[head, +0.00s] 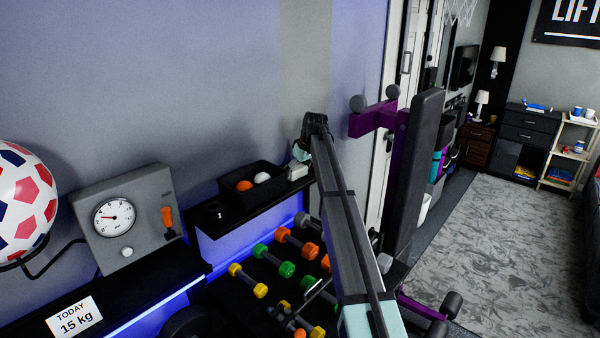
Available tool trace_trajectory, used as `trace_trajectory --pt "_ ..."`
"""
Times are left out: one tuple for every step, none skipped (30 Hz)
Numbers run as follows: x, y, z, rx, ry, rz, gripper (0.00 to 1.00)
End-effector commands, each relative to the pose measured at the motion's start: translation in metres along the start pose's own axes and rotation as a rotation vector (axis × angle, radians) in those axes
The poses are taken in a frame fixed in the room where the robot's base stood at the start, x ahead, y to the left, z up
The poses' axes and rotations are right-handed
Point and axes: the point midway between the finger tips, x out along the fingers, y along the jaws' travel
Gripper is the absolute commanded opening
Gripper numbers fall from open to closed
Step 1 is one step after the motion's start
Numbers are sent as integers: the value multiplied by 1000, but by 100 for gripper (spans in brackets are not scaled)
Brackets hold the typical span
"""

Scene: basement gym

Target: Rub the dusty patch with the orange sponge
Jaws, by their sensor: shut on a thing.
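My gripper (301,152) is at the far end of my arm, above the right end of the black wall shelf (225,222). It is small in the head view and partly hidden by my own wrist. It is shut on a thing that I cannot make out. A small pale block (297,171) shows just below the gripper at the shelf; I cannot tell whether they touch. I cannot make out the orange sponge or the dusty patch.
A black bin (236,200) with an orange ball (244,186) and a white ball (262,178) stands left of my gripper. Coloured dumbbells (288,270) lie below. A grey dial box (128,220) is left. A padded bench with purple frame (376,118) stands close on the right.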

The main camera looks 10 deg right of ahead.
Motion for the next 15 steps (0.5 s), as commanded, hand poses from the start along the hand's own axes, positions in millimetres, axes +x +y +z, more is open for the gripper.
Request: trace_trajectory --pt "3 0 -6 -1 0 -1 65" --pt "4 0 -8 -1 0 -1 65" --pt "5 0 -11 -1 0 -1 65" --pt "6 0 -14 -1 0 -1 65" --pt "6 -1 -16 -1 0 -1 65" --pt "7 -1 -19 -1 0 -1 65" --pt "8 -1 -21 -1 0 -1 65" --pt "8 -1 -22 -1 0 -1 65" --pt "9 -1 -24 -1 0 -1 65" --pt "9 -1 -24 -1 0 -1 65" --pt "9 -1 -25 -1 0 -1 65" --pt "9 -1 -25 -1 0 -1 65" --pt "10 -2 -26 -1 0 -1 65" --pt "10 -1 -26 -1 0 -1 65" --pt "11 -1 -28 -1 0 -1 65"
